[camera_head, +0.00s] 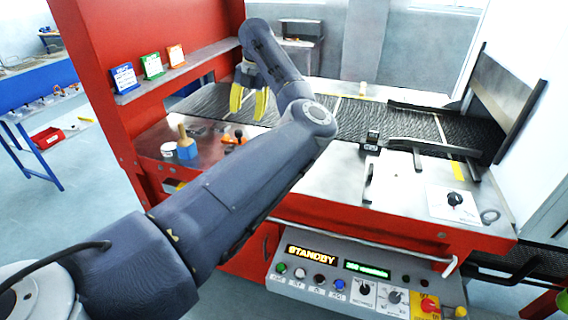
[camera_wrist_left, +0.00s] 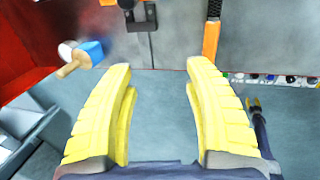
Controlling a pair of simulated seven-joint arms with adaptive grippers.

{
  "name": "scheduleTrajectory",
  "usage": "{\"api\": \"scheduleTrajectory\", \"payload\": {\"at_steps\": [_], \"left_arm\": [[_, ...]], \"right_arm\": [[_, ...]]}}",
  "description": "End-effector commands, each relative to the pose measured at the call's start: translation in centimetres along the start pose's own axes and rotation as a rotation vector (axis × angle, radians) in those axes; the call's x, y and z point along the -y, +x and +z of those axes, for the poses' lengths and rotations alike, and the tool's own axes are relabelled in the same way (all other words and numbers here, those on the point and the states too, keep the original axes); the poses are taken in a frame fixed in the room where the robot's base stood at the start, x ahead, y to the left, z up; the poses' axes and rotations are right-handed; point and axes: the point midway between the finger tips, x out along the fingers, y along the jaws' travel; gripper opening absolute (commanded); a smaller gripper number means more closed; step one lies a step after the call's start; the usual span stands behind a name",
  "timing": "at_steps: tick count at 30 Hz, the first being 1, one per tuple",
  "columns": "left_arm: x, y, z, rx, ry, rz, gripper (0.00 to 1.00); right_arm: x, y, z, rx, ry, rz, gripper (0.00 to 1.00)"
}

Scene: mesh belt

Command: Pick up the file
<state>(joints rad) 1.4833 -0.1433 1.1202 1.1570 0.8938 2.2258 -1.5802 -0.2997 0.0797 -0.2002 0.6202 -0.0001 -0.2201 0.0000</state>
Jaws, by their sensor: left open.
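A long tool with an orange handle and a dark upper part, which looks like the file (camera_wrist_left: 211,38), lies on the grey metal top in the left wrist view. Its handle end is near the front edge, beyond and right of the midpoint between my fingertips. In the head view, small orange and black items (camera_head: 234,138) lie on the metal top; I cannot tell which is the file. My left gripper (camera_head: 248,106) is open and empty above the metal top. Its yellow fingers are spread in the left wrist view (camera_wrist_left: 159,68).
A blue block with a wooden handle (camera_head: 187,151) stands beside a white roll (camera_head: 168,150). A black clamp-like item (camera_wrist_left: 140,16) lies left of the file. The red frame and shelf (camera_head: 180,77) stand at left. The dark mesh belt (camera_head: 340,113) runs behind.

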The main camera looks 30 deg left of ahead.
Motion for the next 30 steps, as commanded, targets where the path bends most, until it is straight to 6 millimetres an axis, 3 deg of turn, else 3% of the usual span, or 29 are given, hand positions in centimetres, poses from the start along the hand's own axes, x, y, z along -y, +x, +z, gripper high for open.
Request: {"api": "scheduleTrajectory", "payload": {"at_steps": [3,7,11,24,30], "left_arm": [[3.7,0.2,0.2,-0.003,0.001,-0.128,0.53],[5.8,0.4,0.3,-0.006,0.003,-0.197,0.53],[6.6,1.7,0.2,-0.01,0.002,-0.214,0.53],[8.1,9.3,0.2,-0.01,0.002,-0.211,0.53],[8.5,11.4,0.2,-0.007,0.001,-0.21,0.53]], "right_arm": [[0.0,0.0,0.0,0.0,0.0,0.0,0.44],[0.0,0.0,0.0,0.0,0.0,0.0,0.44],[0.0,0.0,0.0,0.0,0.0,0.0,0.44],[0.0,0.0,0.0,0.0,0.0,0.0,0.44],[0.0,0.0,0.0,0.0,0.001,0.0,0.44]]}}
